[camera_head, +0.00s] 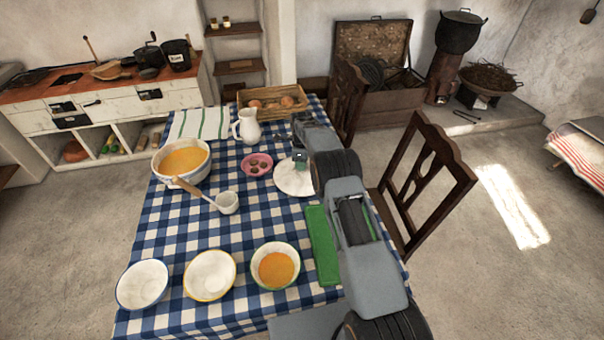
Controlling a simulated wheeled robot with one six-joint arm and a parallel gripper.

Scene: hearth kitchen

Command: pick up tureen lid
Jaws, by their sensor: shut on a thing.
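The tureen lid (292,183) is a pale, round disc at the right side of the table, right of the pink dish. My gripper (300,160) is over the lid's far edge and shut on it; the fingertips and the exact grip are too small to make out. I cannot tell whether the lid rests on the cloth or is slightly raised. My arm covers the area right of it. The tureen (167,180), a large white bowl of orange soup, stands open at the left of the table.
A ladle (228,203) lies beside the tureen. A pink dish (257,164) and white jug (247,127) stand near the lid. A green cloth (321,245) and several bowls, one with soup (275,267), are nearer. A chair (428,172) stands right.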

